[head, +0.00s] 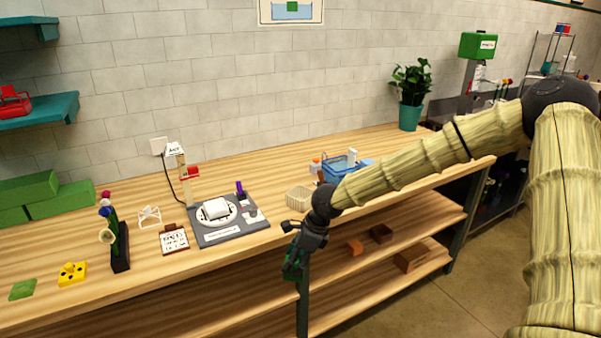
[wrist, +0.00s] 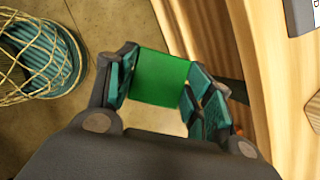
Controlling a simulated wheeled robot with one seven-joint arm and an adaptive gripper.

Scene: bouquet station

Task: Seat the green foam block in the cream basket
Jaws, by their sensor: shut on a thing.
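My gripper (head: 296,262) hangs off the front edge of the workbench, in front of the cream basket. In the wrist view my gripper (wrist: 165,90) is shut on the green foam block (wrist: 160,78), which sits between the two finger pads. I cannot make out anything inside the basket.
A grey device with a white dial (head: 229,218) stands left of the basket, and a blue basin (head: 341,169) stands behind it to the right. The bench's front edge (head: 250,244) lies between gripper and basket. A wire bin (wrist: 42,52) stands on the floor.

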